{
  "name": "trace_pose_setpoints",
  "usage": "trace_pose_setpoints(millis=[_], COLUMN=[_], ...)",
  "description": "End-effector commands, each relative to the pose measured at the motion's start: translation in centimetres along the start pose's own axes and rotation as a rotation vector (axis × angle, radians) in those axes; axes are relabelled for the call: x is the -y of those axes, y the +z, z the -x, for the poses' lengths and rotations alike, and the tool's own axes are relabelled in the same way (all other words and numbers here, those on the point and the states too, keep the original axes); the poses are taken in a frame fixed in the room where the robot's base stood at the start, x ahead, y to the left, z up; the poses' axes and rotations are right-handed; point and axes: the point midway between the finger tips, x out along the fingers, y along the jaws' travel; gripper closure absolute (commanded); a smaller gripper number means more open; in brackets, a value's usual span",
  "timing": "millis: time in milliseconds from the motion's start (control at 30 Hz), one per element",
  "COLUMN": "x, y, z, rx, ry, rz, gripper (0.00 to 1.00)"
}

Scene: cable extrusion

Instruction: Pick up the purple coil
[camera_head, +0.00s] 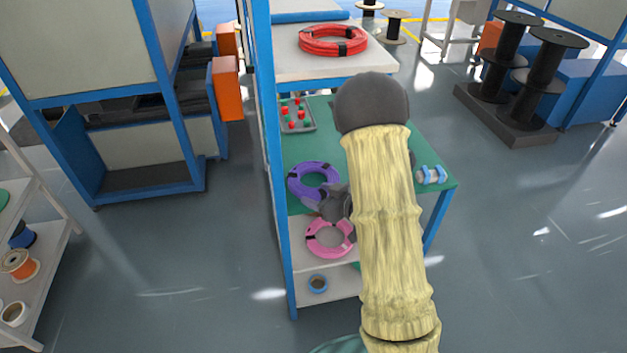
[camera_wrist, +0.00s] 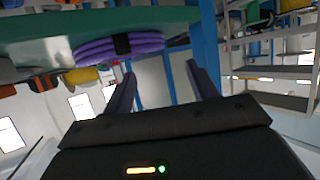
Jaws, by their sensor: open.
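The purple coil (camera_head: 314,180) is a ring of cable with a dark band, lying on the green shelf top (camera_head: 300,145) of the blue-framed rack. In the wrist view the purple coil (camera_wrist: 90,50) shows edge-on at the upper left, on the green surface (camera_wrist: 40,27); that picture looks upside down. My gripper (camera_head: 333,203) is just at the coil's lower right in the head view, partly hidden by my arm. In the wrist view my gripper (camera_wrist: 160,82) has its two fingers wide apart with nothing between them. The coil lies beyond and outside the left finger.
A pink coil (camera_head: 318,246) lies on the white shelf below. A red coil (camera_head: 333,41) lies on the upper shelf. A tray of red parts (camera_head: 297,115) and a blue-ended spool (camera_head: 431,175) share the green top. A blue rack post (camera_head: 270,160) stands at left.

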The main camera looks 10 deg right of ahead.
Motion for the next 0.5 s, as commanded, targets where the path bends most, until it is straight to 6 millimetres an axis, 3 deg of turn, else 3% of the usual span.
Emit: trace_pose_setpoints(millis=[200, 500], x=[0.0, 0.0], y=[0.1, 0.0], z=[-3.0, -3.3], rx=[0.001, 0.0], ry=[-0.001, 0.0], rz=[0.001, -0.001], gripper=[0.42, 0.42])
